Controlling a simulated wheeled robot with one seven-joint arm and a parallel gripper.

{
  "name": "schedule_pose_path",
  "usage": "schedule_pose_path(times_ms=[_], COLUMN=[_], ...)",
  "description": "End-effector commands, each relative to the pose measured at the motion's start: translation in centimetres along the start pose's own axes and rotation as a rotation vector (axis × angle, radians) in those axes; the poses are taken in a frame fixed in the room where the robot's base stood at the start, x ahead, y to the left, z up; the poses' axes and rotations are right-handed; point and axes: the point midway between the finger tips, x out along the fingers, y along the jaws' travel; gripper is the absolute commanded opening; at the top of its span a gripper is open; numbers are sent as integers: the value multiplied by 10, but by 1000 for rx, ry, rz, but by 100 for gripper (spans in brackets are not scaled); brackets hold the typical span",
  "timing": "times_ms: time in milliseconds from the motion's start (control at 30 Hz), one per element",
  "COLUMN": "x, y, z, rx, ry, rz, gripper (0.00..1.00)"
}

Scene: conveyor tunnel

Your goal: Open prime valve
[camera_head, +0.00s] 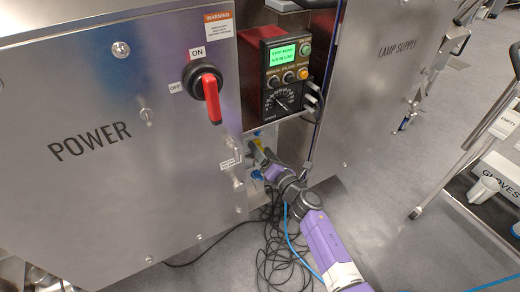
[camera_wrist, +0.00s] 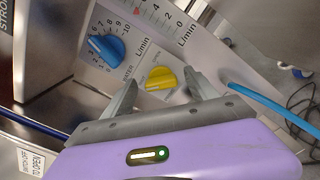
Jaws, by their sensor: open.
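Which control is the prime valve cannot be told from a label. My gripper (camera_wrist: 163,88) is open, with one finger on each side of the yellow knob and a visible gap to each. Whether the fingertips reach the knob's depth is unclear. A blue knob (camera_wrist: 105,47) with a numbered dial sits to the left of the yellow one. In the head view my gripper (camera_head: 262,160) reaches into the recess below the control box, largely hiding the knobs.
A flow scale (camera_wrist: 168,20) marked L/min lies above the knobs. A blue hose (camera_wrist: 265,105) runs close to the right finger. The control box (camera_head: 285,75) is above my arm, and a red power switch (camera_head: 211,97) is to the left. Black cables (camera_head: 270,235) lie on the floor.

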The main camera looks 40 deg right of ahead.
Motion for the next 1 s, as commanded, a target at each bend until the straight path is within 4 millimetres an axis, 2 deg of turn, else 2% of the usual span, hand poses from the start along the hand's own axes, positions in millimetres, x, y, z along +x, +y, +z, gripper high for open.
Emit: schedule_pose_path(times_ms=[200,467,767,800,1000], x=[16,16,16,16,16], y=[0,0,0,0,0], z=[0,0,0,0,0], rx=[1,1,1,1,18], ry=[0,0,0,0,0], rz=[0,0,-1,-1,-1], gripper=[67,67,8,5,5])
